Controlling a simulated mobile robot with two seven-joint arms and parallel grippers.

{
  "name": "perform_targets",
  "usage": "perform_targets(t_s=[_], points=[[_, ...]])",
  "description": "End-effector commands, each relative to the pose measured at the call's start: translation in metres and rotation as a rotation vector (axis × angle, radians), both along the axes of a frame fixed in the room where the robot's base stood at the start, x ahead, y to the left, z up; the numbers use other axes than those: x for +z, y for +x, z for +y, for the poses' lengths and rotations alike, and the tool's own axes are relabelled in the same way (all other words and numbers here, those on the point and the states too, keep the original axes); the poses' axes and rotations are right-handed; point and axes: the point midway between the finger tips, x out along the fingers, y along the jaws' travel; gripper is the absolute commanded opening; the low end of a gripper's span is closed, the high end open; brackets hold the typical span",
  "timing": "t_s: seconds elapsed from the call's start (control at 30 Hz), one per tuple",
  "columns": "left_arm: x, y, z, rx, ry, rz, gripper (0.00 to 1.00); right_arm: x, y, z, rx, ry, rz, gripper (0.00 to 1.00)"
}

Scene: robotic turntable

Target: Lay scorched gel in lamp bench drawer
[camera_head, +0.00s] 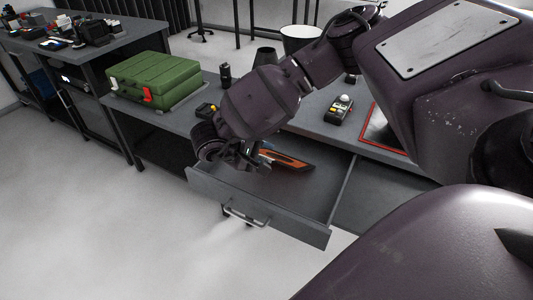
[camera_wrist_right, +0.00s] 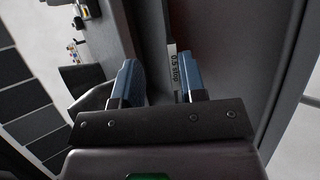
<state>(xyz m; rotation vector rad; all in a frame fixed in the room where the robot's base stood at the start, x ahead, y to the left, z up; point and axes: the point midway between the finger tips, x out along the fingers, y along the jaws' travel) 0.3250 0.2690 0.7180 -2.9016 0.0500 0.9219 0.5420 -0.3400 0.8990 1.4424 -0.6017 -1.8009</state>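The drawer (camera_head: 310,209) of the grey bench is pulled open. An orange sheet-like piece with dark parts (camera_head: 287,161), perhaps the scorched gel, lies in it, partly hidden by my right arm. My right gripper (camera_head: 249,154) is over the drawer, beside the orange piece. In the right wrist view its two blue fingertips (camera_wrist_right: 160,82) are apart with nothing clearly held between them. My left gripper is not in view.
The bench top (camera_head: 310,122) above the drawer holds a green case (camera_head: 153,78), a small device with a white knob (camera_head: 341,108) and a red-edged mat (camera_head: 380,130). Another bench (camera_head: 100,48) with gear stands at the left. The floor before the drawer is clear.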

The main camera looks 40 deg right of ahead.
Motion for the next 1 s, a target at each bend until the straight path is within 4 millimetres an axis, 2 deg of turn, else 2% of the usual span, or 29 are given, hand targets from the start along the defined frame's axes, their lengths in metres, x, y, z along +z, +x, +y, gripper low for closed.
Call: perform_targets(t_s=[0.2,0.43,0.63,1.0], points=[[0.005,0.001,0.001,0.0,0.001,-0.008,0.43,0.028,0.004,0.034,0.004,0.002,-0.004,0.38],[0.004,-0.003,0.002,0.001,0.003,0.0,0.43,0.048,0.008,0.061,0.002,0.002,-0.002,0.38],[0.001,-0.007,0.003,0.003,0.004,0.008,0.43,0.056,0.008,0.071,0.001,0.0,-0.001,0.38],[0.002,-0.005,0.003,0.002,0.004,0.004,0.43,0.057,0.009,0.072,0.0,0.0,0.0,0.38]])
